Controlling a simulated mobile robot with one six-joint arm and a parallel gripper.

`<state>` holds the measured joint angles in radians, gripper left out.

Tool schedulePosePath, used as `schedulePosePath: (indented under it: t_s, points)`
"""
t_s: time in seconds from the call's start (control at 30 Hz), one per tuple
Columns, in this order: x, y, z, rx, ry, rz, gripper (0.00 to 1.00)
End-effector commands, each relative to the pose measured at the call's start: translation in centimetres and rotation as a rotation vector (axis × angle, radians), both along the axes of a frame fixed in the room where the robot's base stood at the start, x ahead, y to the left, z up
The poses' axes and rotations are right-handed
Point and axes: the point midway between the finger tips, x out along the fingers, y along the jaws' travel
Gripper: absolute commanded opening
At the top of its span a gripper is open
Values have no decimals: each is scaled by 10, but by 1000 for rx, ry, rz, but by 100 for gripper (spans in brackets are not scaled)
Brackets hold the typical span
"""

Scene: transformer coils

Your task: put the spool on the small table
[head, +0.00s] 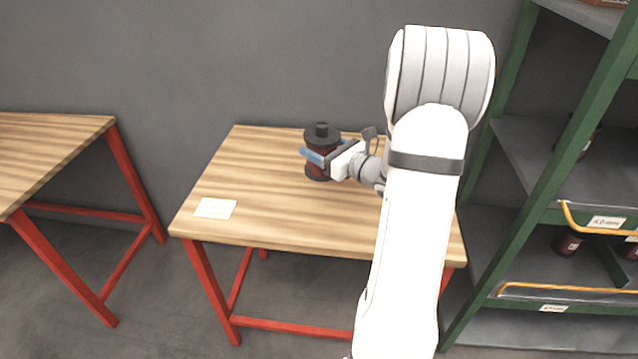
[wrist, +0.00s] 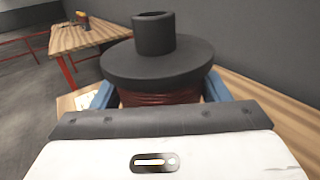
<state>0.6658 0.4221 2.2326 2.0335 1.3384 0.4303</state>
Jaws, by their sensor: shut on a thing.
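The spool (head: 321,135) has black flanges, a black hub on top and dark red wire. It is upright at the small table's (head: 260,222) back middle. From the head view I cannot tell whether its lower flange touches the wood. My gripper (head: 324,157) reaches in from the right, its blue fingers on either side of the wound part. In the wrist view the spool (wrist: 157,62) fills the middle, with a blue finger at each side, shut on it. The lower flange is hidden there by the gripper body.
A white card (head: 215,208) lies on the small table's front left. Another wooden table (head: 45,150) with red legs stands at left. A green shelf rack (head: 560,180) with spools stands close on the right. A grey wall is behind. The small table's left half is mostly clear.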

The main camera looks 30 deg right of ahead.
Motion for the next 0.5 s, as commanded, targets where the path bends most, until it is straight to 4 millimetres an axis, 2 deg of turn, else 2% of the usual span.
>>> schedulePosePath:
  t_s: [0.1, 0.3, 0.5]
  points:
    - [-4, -10, -6, 2, 0, 1, 26]
    - [-5, -11, -41, 5, 1, 2, 26]
    - [-5, -11, -58, 3, -1, 1, 26]
